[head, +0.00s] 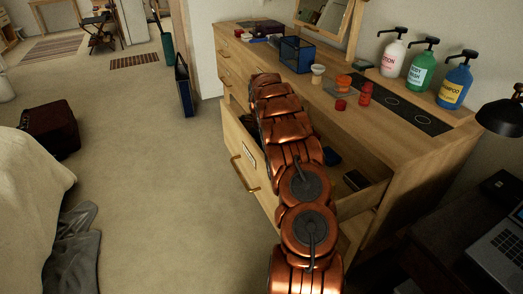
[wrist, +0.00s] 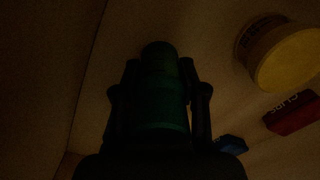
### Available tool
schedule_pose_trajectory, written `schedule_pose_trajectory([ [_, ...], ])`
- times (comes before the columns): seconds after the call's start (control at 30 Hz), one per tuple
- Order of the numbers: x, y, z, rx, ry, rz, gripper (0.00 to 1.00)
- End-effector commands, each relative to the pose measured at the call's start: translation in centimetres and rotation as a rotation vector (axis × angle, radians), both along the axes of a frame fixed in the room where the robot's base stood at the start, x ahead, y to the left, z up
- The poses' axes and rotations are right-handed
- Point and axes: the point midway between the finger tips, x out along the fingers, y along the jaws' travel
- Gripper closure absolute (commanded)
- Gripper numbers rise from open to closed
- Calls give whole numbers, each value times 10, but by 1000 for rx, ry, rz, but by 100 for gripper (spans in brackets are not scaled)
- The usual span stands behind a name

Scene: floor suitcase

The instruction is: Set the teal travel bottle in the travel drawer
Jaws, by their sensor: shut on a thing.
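My gripper (wrist: 160,72) is shut on the teal travel bottle (wrist: 160,105); its two fingers lie on either side of it in the dark wrist view. A pale wooden surface shows behind the bottle; I cannot tell whether the bottle touches it. In the head view my arm reaches over the open drawer (head: 237,147) of the wooden dresser and hides much of its inside, my gripper and the bottle. The drawer front has a small white label, too small to read.
The wrist view shows a round yellow tin (wrist: 285,58), a red box (wrist: 294,117) and a blue item (wrist: 231,144) at the right. A dark item (head: 355,180) lies at the drawer's near end. Pump bottles (head: 420,66) and a blue mesh box (head: 297,55) stand on the dresser top.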

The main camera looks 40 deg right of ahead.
Motion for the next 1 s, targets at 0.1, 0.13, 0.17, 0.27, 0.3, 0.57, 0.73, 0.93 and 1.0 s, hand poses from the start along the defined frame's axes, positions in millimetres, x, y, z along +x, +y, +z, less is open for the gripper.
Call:
schedule_pose_trajectory([
  [0.1, 0, 0, -2, 0, 0, 1, 53],
  [0.13, 0, 0, -2, 0, 0, 1, 50],
  [0.17, 0, 0, -1, 0, 0, 1, 47],
  [0.27, 0, 0, -1, 0, 0, 1, 36],
  [0.3, 0, 0, -1, 0, 0, 1, 33],
  [0.57, 0, 0, -1, 0, 0, 0, 33],
  [0.73, 1, 0, 6, -1, -1, 1, 33],
  [0.93, 3, 0, 38, -3, -6, 2, 33],
  [1.0, 2, 0, 53, -3, -5, 1, 33],
])
